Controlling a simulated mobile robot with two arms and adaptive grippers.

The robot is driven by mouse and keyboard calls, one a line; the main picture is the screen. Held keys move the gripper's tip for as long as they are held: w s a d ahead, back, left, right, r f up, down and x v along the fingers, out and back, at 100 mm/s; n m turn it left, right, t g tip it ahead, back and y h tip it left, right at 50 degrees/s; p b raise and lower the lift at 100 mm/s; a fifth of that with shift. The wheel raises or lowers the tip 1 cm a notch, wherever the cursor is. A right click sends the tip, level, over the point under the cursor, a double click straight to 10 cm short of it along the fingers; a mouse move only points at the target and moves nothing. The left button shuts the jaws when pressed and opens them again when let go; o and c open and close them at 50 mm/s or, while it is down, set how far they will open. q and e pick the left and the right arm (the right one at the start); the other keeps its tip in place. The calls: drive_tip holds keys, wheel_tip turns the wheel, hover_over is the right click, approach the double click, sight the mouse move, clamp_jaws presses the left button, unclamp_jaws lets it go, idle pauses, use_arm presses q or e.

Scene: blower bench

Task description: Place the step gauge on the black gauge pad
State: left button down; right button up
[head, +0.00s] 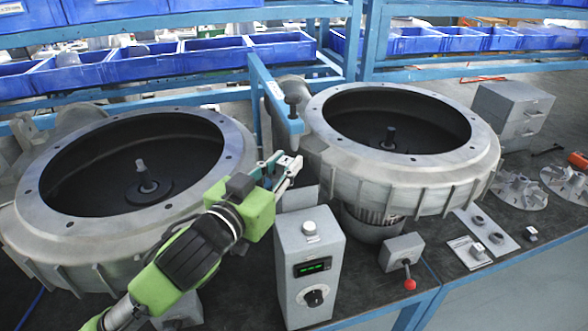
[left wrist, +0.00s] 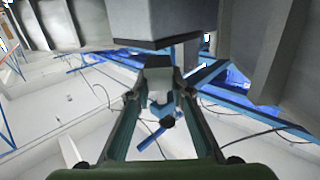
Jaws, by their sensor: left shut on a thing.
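My left gripper (head: 284,174) is between the two blower housings, above and behind the grey control box. It is shut on a small pale grey piece, which I take to be the step gauge (left wrist: 158,76). In the left wrist view the piece sits between the fingertips, below a large grey block. In the head view the fingers mostly hide it, so its steps cannot be made out. The piece is held up off the bench. I cannot pick out the black gauge pad against the dark bench top. My right gripper is not in view.
The left housing (head: 60,232) and right housing (head: 330,152) flank the gripper. The control box (head: 309,268) stands in front, with a lever box (head: 401,253) to its right. A blue post arm (head: 277,97) rises behind. Impellers (head: 520,190) lie far right.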

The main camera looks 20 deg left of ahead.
sight(293, 150)
use_arm(q)
drive_tip(key=shift+w+d+r, duration=0.15)
drive_tip(key=shift+w+r, duration=0.1)
drive_tip(key=shift+w, duration=0.4)
drive_tip(key=shift+w+d+r+p, duration=0.1)
drive_tip(key=shift+w+d+p, duration=0.1)
drive_tip(key=shift+w+p, duration=0.75)
drive_tip(key=shift+w+f, duration=0.5)
drive_tip(key=shift+f, duration=0.5)
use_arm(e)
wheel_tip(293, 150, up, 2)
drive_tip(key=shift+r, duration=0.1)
use_arm(q)
drive_tip(key=shift+s, duration=0.1)
drive_tip(key=shift+b, duration=0.3)
drive_tip(key=c, duration=1.8)
unclamp_jaws()
drive_tip(key=shift+f, duration=0.15)
